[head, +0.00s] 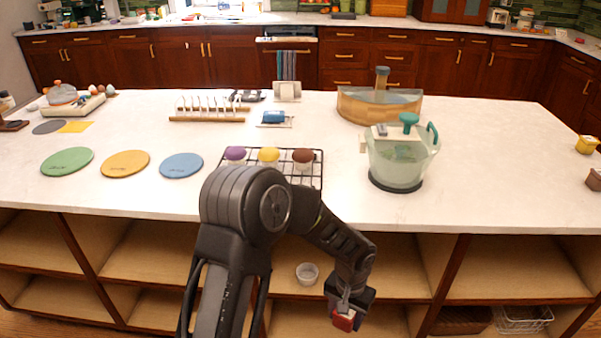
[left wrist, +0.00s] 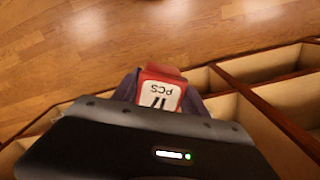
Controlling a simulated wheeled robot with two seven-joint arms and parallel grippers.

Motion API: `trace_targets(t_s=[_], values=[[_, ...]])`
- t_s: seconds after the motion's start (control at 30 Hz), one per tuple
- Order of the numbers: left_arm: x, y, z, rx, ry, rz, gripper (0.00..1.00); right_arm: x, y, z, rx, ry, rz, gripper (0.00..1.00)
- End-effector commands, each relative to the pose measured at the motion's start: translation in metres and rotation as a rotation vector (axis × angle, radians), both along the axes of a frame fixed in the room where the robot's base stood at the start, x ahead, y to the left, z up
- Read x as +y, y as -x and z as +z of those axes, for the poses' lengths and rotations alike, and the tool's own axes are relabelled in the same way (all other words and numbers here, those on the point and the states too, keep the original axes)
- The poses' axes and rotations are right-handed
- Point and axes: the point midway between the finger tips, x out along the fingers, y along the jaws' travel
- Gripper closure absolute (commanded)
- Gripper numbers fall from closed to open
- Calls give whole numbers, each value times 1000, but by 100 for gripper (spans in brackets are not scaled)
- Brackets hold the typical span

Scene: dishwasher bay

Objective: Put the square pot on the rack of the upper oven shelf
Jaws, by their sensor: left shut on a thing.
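My left gripper (head: 349,294) hangs in front of the island's open shelves in the head view. It is shut on a small red box (head: 343,320). In the left wrist view the red box (left wrist: 161,92) shows a white label reading "17 PCS", above the wood floor. I cannot pick out a square pot or an oven rack in either view. My right gripper is not in view.
The white island counter (head: 290,200) holds a black wire rack (head: 304,180) with cupcakes, round coloured mats and a clear jug (head: 398,160). Open shelves below hold a small cup (head: 307,273) and a wire basket (head: 523,319). Several compartments are empty.

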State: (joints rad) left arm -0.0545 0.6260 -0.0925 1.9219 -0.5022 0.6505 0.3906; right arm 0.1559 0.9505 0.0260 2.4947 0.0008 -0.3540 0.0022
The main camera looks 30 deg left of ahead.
Motion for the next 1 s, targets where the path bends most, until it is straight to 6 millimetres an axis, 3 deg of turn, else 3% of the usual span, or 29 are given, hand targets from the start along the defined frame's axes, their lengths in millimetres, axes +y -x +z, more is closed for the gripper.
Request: trace_targets(t_s=[0.37,0.57,0.87,1.0], values=[[0,0,2,-1,0,0,97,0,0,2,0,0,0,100],[0,0,23,-1,0,0,97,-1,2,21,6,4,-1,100],[0,0,71,-1,0,0,97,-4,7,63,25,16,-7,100],[-2,2,62,7,-1,-4,97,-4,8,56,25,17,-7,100]])
